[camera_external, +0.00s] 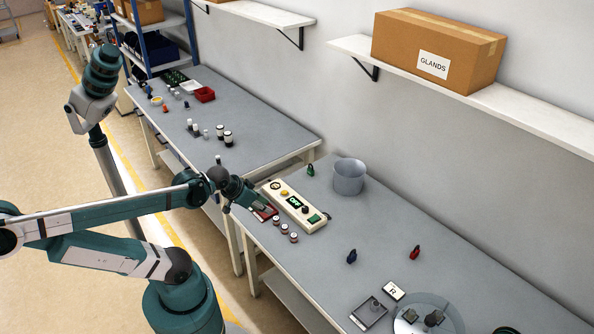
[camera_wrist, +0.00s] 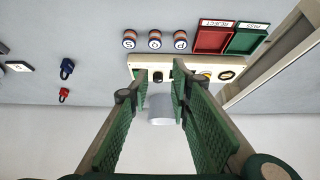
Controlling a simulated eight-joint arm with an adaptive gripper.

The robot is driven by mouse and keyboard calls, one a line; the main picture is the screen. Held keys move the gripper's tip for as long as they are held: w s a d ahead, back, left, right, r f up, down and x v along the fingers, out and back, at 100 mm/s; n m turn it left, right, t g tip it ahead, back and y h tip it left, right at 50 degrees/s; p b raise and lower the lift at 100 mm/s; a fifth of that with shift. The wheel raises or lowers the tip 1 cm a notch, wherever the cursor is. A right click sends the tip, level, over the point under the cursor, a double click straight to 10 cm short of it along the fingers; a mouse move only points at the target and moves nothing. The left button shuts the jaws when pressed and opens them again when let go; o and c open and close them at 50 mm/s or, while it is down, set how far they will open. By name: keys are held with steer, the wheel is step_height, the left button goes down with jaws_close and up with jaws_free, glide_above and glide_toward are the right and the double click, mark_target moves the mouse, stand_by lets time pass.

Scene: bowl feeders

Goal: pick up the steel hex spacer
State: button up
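I cannot clearly pick out a steel hex spacer in either view. A small dark piece lies in a shallow grey tray (camera_external: 369,312) at the front of the near bench, and dark pieces sit on a round pale disc (camera_external: 408,325) beside it; they are too small to identify. My gripper (camera_external: 257,203) is over the bench's left end, by the control box (camera_external: 297,206). In the wrist view my gripper (camera_wrist: 159,70) shows two green fingers apart with nothing held between them; the control box (camera_wrist: 147,66) and a grey bowl (camera_wrist: 161,109) show beyond.
Three small labelled cylinders (camera_external: 284,229) stand beside the control box. Red (camera_wrist: 213,38) and green (camera_wrist: 246,40) trays lie near it. Blue (camera_external: 351,257) and red (camera_external: 415,252) padlocks stand mid-bench, with clear surface around them. A shelf with a carton (camera_external: 437,45) hangs above.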

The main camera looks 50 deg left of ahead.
steer(key=w+d+r+m+g+h+p, duration=0.1)
steer(key=w+d+r+m+p, duration=0.25)
steer(key=w+d, duration=0.5)
steer(key=m+g+h+p, duration=0.2)
steer(key=m+g+p, duration=0.3)
steer(key=m+p, duration=0.6)
glide_toward(375, 306)
steer(key=shift+w+a+f+n+p, duration=0.15)
steer(key=shift+w+f+n+p, duration=0.3)
steer(key=shift+n, duration=0.1)
steer(key=shift+x, duration=1.25)
